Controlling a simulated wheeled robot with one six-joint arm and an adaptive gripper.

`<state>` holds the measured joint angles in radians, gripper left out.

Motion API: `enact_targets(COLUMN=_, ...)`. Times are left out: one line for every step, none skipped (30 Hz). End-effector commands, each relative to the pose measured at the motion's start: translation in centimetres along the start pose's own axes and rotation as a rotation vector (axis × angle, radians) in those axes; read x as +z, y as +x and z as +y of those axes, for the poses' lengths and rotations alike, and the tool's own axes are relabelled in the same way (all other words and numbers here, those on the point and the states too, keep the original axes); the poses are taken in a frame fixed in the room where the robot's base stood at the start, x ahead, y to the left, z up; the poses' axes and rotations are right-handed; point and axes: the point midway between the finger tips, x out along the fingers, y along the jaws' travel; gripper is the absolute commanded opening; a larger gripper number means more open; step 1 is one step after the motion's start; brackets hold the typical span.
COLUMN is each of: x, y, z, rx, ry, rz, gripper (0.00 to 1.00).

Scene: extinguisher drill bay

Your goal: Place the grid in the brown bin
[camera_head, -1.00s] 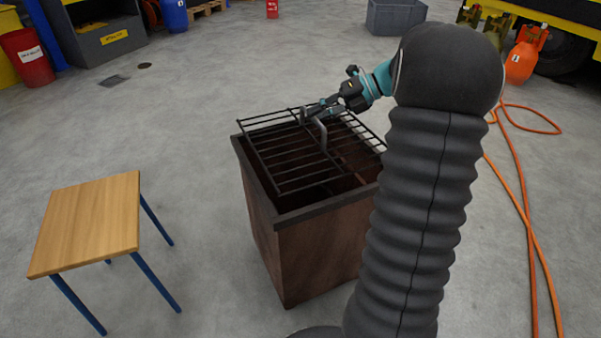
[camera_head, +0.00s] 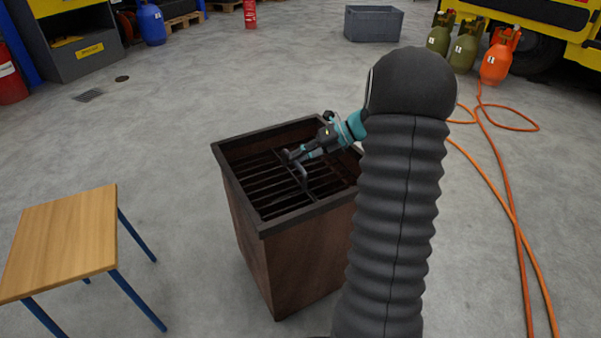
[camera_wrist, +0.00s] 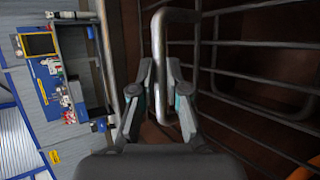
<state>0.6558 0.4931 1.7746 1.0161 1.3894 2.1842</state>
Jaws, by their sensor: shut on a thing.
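The brown bin (camera_head: 309,221) stands on the concrete floor, open at the top, with a dark rim. The dark metal grid (camera_head: 262,182) sits inside the bin's mouth, its bars a little below the rim. My gripper (camera_head: 296,157) reaches in over the rim and is shut on the grid's raised handle. In the wrist view my gripper (camera_wrist: 160,100) has its two fingers around the grey handle (camera_wrist: 160,45), with the grid's bars (camera_wrist: 250,80) to the right. My arm hides part of the bin's right side.
A wooden table (camera_head: 62,240) with blue legs stands at the left. A grey crate (camera_head: 373,23) is at the back. Open floor surrounds the bin.

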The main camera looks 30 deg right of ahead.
Motion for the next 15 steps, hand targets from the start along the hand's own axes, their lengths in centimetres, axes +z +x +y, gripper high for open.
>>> enact_targets(x=0.0, y=0.0, z=-0.1, rx=0.001, ry=-0.001, rz=-0.002, gripper=0.0)
enact_targets(x=0.0, y=0.1, z=-0.2, rx=0.001, ry=0.0, rz=-0.002, gripper=0.0)
enact_targets(x=-0.1, y=0.3, z=-0.5, rx=0.001, ry=0.001, rz=-0.001, gripper=0.0)
enact_targets(x=-0.2, y=0.5, z=-0.8, rx=0.001, ry=0.002, rz=-0.001, gripper=0.0)
enact_targets(x=-0.2, y=0.6, z=-1.1, rx=0.001, ry=0.002, rz=-0.001, gripper=0.0)
enact_targets(x=-0.3, y=0.9, z=-1.5, rx=0.001, ry=0.001, rz=-0.001, gripper=0.0)
enact_targets(x=-0.4, y=1.1, z=-1.9, rx=0.001, ry=0.001, rz=-0.001, gripper=0.0)
enact_targets(x=-0.5, y=1.4, z=-2.2, rx=0.002, ry=0.001, rz=-0.001, gripper=0.0)
enact_targets(x=-0.7, y=1.7, z=-2.7, rx=0.002, ry=0.002, rz=-0.001, gripper=0.0)
enact_targets(x=-0.8, y=1.9, z=-3.1, rx=0.002, ry=0.002, rz=-0.001, gripper=0.0)
enact_targets(x=-0.8, y=2.1, z=-3.4, rx=0.002, ry=0.001, rz=-0.001, gripper=0.0)
enact_targets(x=-0.9, y=2.3, z=-3.8, rx=0.001, ry=0.001, rz=-0.001, gripper=0.0)
enact_targets(x=-1.0, y=2.4, z=-4.0, rx=0.001, ry=0.0, rz=-0.002, gripper=0.0)
enact_targets(x=-1.0, y=2.5, z=-4.1, rx=0.0, ry=0.0, rz=-0.002, gripper=0.0)
enact_targets(x=-1.0, y=2.5, z=-4.2, rx=0.0, ry=0.0, rz=-0.002, gripper=0.0)
